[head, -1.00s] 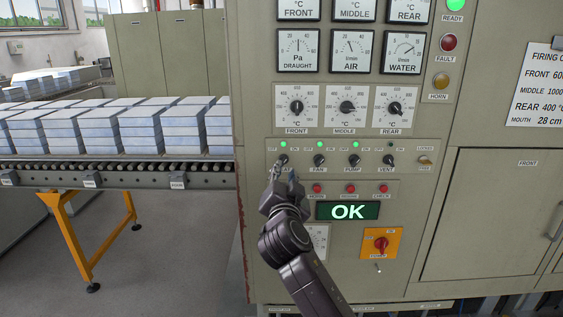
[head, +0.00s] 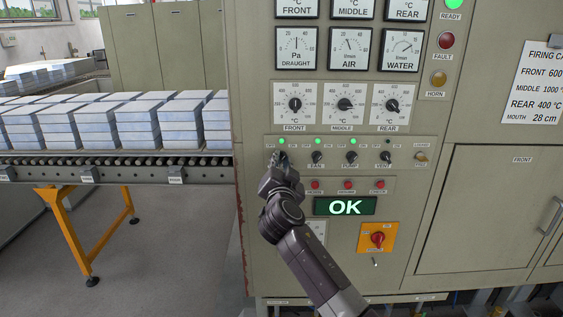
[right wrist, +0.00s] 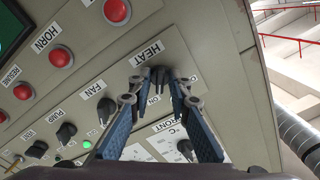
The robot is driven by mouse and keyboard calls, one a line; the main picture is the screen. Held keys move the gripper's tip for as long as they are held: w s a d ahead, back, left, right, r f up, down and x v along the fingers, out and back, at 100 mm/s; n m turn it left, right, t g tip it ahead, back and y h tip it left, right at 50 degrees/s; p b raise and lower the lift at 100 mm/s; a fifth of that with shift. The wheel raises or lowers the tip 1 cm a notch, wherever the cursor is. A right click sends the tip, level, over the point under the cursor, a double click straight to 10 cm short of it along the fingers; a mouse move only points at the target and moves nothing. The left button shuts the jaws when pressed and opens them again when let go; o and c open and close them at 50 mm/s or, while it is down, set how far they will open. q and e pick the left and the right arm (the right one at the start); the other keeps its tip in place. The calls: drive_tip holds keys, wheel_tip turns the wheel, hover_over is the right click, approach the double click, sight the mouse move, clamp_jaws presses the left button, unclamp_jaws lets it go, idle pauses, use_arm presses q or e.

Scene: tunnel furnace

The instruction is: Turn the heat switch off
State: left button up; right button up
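The heat switch (right wrist: 158,76) is a small dark knob under its HEAT label in the right wrist view. My right gripper (right wrist: 160,82) has its two fingertips spread on either side of this knob, with a gap that looks wider than the knob; contact is not clear. In the head view my right gripper (head: 277,158) reaches up to the left end of the switch row and mostly hides the heat switch. The green lamp (head: 282,141) above the heat switch is lit. My left gripper is not in view.
The fan (head: 317,157), pump (head: 351,157) and vent (head: 386,157) knobs sit to the right in the same row. Red buttons (head: 348,185) and the OK display (head: 345,206) lie below. A roller conveyor with stacked blocks (head: 135,125) stands left of the cabinet.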

clamp_jaws()
drive_tip(key=shift+f, duration=0.1)
drive_tip(key=n+b, duration=0.2)
drive_tip(key=n, duration=1.1)
drive_tip(key=shift+n, duration=0.4)
idle(0.4)
drive_tip(key=shift+o, duration=2.4)
unclamp_jaws()
